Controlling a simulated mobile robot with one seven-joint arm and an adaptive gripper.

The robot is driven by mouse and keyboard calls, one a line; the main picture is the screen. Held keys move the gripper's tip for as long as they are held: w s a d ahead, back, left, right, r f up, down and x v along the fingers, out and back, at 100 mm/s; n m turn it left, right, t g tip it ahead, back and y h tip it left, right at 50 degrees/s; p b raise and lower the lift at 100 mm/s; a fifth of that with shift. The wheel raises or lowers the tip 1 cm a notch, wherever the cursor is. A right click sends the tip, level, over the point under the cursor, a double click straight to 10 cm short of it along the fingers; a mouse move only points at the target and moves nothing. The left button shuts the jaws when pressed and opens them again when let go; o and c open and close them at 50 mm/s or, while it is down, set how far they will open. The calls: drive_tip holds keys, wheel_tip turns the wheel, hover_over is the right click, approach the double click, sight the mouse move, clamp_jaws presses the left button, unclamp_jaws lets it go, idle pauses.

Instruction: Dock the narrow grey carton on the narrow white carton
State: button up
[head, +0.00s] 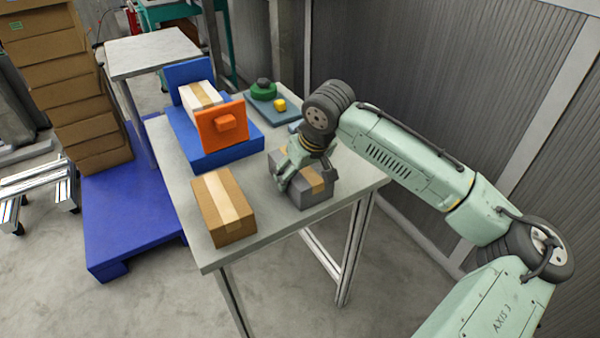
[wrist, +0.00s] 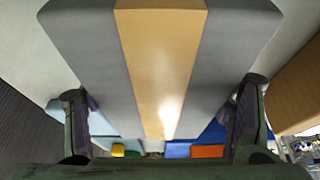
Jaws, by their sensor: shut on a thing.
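The grey carton (head: 311,197) with a tan tape stripe is at the right front of the grey table. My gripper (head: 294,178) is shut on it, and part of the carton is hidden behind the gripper. The grey carton fills the upper wrist view (wrist: 90,50), with one finger at each side. I cannot tell whether it touches the tabletop. The white carton (head: 187,101) with a tan stripe sits in a blue holder (head: 215,155), between a tall blue back wall and an orange front plate (head: 210,128). It is apart from my gripper, to its upper left.
A brown carton (head: 216,212) stands at the table's front left. A blue-grey tray (head: 262,103) with green, dark and yellow pieces lies at the back right. Bare tabletop (head: 262,195) lies between the brown and grey cartons. Stacked boxes (head: 75,95) stand on a blue pallet at left.

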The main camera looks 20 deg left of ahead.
drive_tip(key=shift+r, duration=0.15)
drive_tip(key=shift+r+b, duration=0.3)
drive_tip(key=shift+r, duration=0.3)
wheel_tip(320, 180, up, 2)
drive_tip(key=shift+r+b, duration=0.1)
drive_tip(key=shift+b, duration=0.3)
drive_tip(key=s+d+r+b, duration=0.1)
drive_tip(key=s+d+b, duration=0.2)
drive_tip(key=s+d, duration=0.6)
drive_tip(key=shift+s, duration=2.2)
